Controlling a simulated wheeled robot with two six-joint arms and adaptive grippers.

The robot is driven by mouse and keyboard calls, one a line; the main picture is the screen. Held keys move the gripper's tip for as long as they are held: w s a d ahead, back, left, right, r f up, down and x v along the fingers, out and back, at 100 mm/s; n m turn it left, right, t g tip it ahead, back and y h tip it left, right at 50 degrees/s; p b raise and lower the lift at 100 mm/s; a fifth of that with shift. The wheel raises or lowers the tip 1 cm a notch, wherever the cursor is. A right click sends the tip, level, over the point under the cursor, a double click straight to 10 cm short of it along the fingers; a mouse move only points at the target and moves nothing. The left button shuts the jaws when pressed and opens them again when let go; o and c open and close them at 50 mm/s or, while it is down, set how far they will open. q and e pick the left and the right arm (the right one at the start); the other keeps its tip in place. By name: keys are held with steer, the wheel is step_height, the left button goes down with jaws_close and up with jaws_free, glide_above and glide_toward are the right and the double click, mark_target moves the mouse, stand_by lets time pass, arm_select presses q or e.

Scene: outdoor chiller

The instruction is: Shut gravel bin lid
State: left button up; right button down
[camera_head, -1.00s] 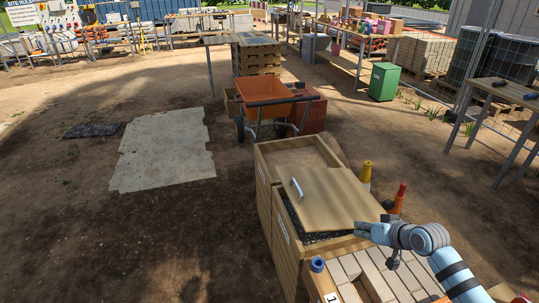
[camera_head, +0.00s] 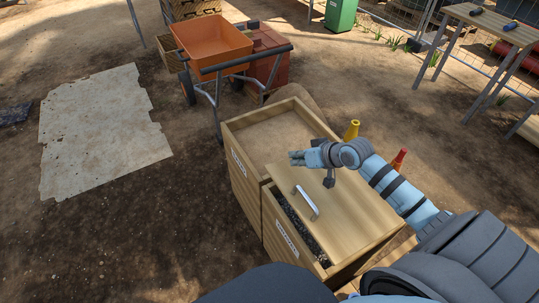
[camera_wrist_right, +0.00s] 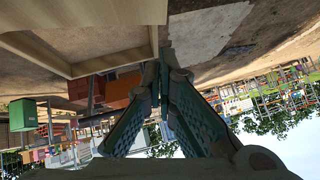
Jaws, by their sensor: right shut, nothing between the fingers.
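The gravel bin (camera_head: 278,238) is a wooden box with a white label on its left side. Its plywood lid (camera_head: 345,222) covers most of the top and has a silver handle (camera_head: 306,202) near its left edge. A strip of dark gravel (camera_head: 300,224) shows along the lid's left edge. I cannot tell whether the lid lies flat or tilted. My right gripper (camera_head: 294,158) is shut and empty, above the far end of the lid near the sand bin, apart from the handle. Its fingers (camera_wrist_right: 166,55) also show in the right wrist view. My left gripper is not in view.
An open bin of sand (camera_head: 275,140) adjoins the gravel bin's far side. An orange wheelbarrow (camera_head: 212,42) stands beyond it. A yellow cone (camera_head: 352,131) and an orange cone (camera_head: 399,160) stand to the right. Bare ground lies to the left, with a pale slab (camera_head: 100,130).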

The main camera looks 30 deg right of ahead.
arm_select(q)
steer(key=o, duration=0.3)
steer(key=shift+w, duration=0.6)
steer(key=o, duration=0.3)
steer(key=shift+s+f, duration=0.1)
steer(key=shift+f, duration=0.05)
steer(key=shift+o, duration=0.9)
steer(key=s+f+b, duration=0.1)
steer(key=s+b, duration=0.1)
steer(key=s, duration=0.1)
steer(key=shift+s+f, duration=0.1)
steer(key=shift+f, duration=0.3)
arm_select(e)
steer(key=b, duration=0.2)
glide_above(277, 174)
steer(key=f, duration=0.6)
steer(key=shift+s+d, duration=0.4)
steer(key=f, duration=0.2)
steer(key=w+f, duration=0.1)
steer(key=shift+a, duration=0.35)
steer(key=shift+s+a+f, duration=0.1)
steer(key=shift+s+f, duration=0.05)
steer(key=shift+f, duration=0.15)
steer(key=shift+s+a+f, duration=0.1)
steer(key=shift+s, duration=0.1)
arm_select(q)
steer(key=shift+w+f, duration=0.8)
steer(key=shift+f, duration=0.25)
arm_select(e)
steer(key=shift+w+f, duration=0.1)
